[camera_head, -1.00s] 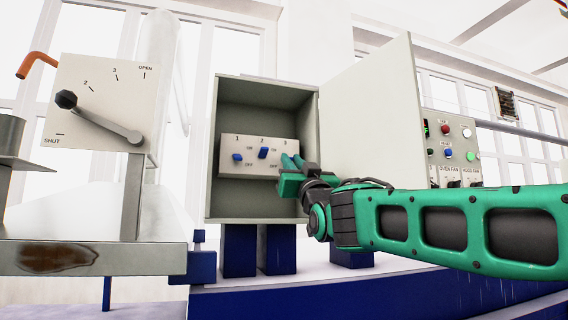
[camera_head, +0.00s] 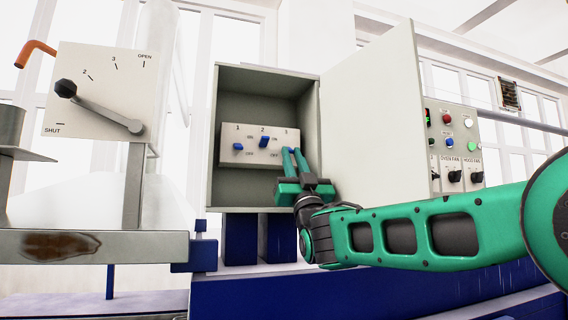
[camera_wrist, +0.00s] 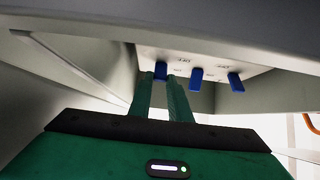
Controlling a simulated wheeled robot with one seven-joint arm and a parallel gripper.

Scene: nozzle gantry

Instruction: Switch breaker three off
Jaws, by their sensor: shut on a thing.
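The breaker panel (camera_head: 228,162) is a pale plate with blue levers numbered 1, 2 and 3, inside an open grey cabinet (camera_head: 214,195). My gripper (camera_head: 291,152) reaches up from below, with its green fingers shut on the lever of breaker three, the rightmost. The fingers largely hide this lever in the head view. In the wrist view, breaker three's lever (camera_wrist: 160,70) is the leftmost and sits between the fingertips. The lever of breaker two (camera_head: 264,141) sits higher than the lever of breaker one (camera_head: 238,147); my gripper is clear of both.
The cabinet door (camera_head: 370,130) stands open at the right, behind my arm. Beyond it is a control panel (camera_head: 455,150) with buttons and knobs. At the left stand a dial plate with a long lever (camera_head: 105,95) and a metal bench (camera_head: 90,246).

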